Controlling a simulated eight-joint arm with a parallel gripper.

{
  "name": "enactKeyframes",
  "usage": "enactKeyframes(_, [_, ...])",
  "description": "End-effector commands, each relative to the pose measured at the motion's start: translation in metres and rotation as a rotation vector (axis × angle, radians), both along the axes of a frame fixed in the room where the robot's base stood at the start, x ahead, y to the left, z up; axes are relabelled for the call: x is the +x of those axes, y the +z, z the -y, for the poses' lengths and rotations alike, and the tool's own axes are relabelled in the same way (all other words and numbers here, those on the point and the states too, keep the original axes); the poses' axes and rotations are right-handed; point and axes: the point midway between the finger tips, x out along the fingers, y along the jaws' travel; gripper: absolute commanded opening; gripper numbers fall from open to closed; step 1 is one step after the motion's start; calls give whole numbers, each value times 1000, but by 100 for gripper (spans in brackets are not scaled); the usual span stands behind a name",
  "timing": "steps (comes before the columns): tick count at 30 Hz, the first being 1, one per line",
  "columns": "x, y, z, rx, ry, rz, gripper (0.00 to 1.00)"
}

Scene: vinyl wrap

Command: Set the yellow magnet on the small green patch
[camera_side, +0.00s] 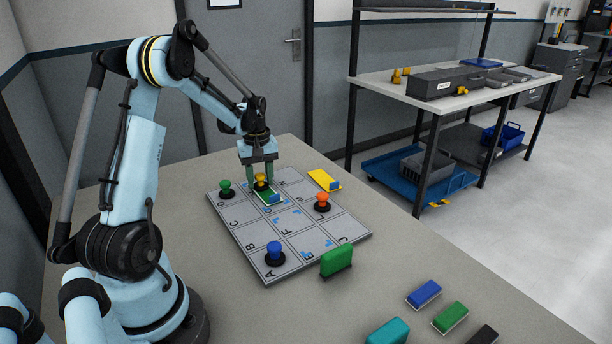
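The yellow magnet (261,178), a knob on a dark round base, stands upright at the far end of the small green patch (265,192) on the lettered grey board. Its base appears to rest on the patch, though the exact contact is too small to tell. My gripper (259,177) points down over the magnet. Its two fingers are spread, one on each side of the yellow knob, with gaps showing between knob and fingers. A small blue piece (275,198) lies on the near right part of the green patch.
On the board (232,218) stand a green magnet (225,186), an orange-red magnet (322,199) and a blue magnet (274,250). A yellow patch (322,178) lies at the far right edge. A green block (336,260) stands by the near edge; several blocks lie front right.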

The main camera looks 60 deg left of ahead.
Motion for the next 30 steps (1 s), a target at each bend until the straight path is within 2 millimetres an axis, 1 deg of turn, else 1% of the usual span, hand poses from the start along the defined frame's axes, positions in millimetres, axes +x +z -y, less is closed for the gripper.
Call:
enactKeyframes(1, [0, 0, 0, 0, 0, 0, 49])
enactKeyframes(5, [0, 0, 0, 0, 0, 0, 68])
enactKeyframes(13, [0, 1, 0, 0, 0, 0, 68])
enactKeyframes(17, [0, 7, 0, 0, 0, 0, 68])
enactKeyframes(20, [0, 20, 0, 0, 0, 0, 68])
enactKeyframes(30, [0, 84, 0, 0, 0, 0, 68])
